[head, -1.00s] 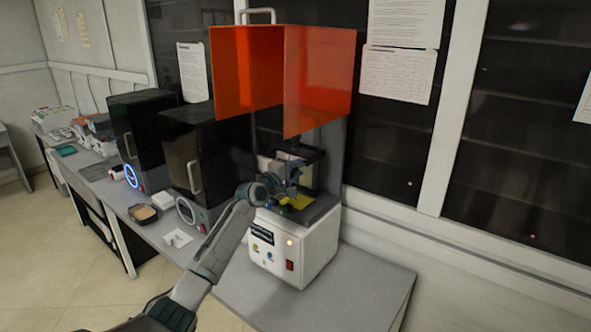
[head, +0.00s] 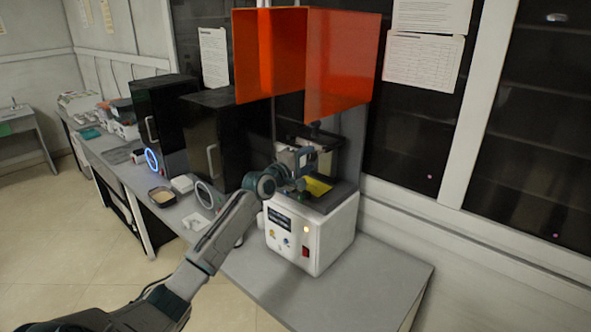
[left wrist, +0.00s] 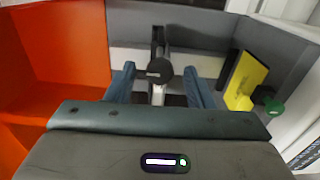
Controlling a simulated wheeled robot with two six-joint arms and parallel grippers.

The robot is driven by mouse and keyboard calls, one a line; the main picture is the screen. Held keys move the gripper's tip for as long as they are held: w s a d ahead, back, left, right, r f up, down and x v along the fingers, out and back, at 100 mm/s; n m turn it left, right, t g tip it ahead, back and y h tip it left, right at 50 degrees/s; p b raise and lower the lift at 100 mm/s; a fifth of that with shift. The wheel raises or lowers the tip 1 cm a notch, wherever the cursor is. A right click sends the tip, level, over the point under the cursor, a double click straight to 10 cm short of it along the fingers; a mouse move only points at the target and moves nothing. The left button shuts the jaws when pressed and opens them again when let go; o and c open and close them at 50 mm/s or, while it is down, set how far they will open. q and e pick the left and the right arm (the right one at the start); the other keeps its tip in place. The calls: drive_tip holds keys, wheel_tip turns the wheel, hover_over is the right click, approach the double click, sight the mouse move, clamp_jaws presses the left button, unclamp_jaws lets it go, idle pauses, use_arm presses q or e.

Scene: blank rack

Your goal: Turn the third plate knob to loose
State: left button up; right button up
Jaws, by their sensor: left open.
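The third printer (head: 318,235) has a white base with its orange cover (head: 338,62) raised. My left gripper (head: 303,171) reaches into it from the left, above the yellow vat area (head: 319,187). In the left wrist view, a dark round knob (left wrist: 159,70) on a dark crossbar shows between the blue fingers of my open left gripper (left wrist: 159,88). The fingers stand apart on either side of it, and I see no contact. In the head view my gripper and the dark frame hide the knob's details. My right gripper is not in view.
Two closed dark-covered printers (head: 212,140) stand left on the same bench (head: 350,290). A small black tray (head: 161,196) lies in front of them. In the wrist view a yellow panel (left wrist: 247,78) and a green knob (left wrist: 273,108) are at right. The bench right of the printer is clear.

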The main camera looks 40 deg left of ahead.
use_arm(q)
drive_tip(key=s+b, duration=0.1)
drive_tip(key=s, duration=0.5)
drive_tip(key=shift+s+a, duration=0.2)
drive_tip(key=shift+s, duration=0.2)
